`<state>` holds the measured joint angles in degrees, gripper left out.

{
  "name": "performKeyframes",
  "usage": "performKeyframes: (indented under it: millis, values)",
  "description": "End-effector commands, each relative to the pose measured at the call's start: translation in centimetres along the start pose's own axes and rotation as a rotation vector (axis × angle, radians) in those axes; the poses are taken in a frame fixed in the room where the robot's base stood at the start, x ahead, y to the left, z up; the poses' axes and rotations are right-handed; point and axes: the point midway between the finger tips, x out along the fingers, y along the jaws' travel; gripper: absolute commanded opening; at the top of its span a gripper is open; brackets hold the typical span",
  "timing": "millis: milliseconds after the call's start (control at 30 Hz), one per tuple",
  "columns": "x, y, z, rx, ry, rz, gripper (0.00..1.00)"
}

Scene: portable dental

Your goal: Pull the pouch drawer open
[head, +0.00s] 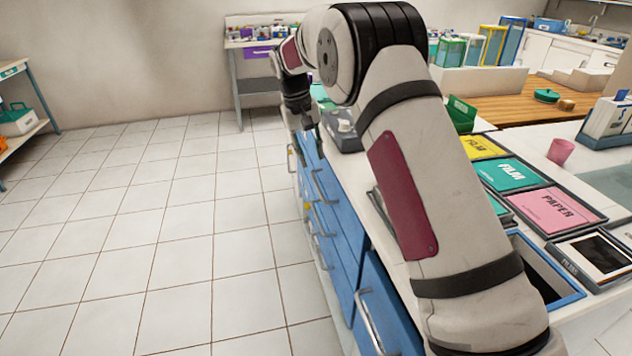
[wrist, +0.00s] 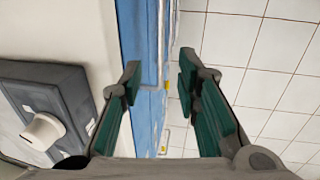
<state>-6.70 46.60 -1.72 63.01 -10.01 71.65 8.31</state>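A blue drawer unit (head: 345,235) runs along the counter's front in the head view, with several metal bar handles. I cannot read which drawer is the pouch drawer. My gripper (head: 301,112) is at the far end of this unit, near the top edge, partly hidden by my arm. In the wrist view my gripper (wrist: 160,72) is open and points at the blue fronts (wrist: 147,50). A pale bar handle (wrist: 161,45) lies between and beyond the fingertips. Nothing is held, and I cannot tell whether the fingers touch the handle.
A grey device (wrist: 50,105) stands on the counter left of the gripper in the wrist view. The tiled floor (head: 150,230) left of the drawers is clear. Trays with film and paper packets (head: 557,208) lie on the counter at right. A side table (head: 250,85) stands behind.

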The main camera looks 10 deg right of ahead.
Motion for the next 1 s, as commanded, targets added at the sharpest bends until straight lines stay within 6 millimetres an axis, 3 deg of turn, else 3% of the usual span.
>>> performKeyframes:
  millis: [300,500,933,1000]
  values:
    - [6.3,0.0,0.1,0.001,-0.003,0.000,0.30]
    - [8.8,0.1,0.0,0.002,-0.001,0.000,0.30]
    - [9.6,0.0,0.0,0.001,0.001,-0.001,0.30]
    - [9.6,0.0,0.0,0.001,0.001,-0.001,0.16]
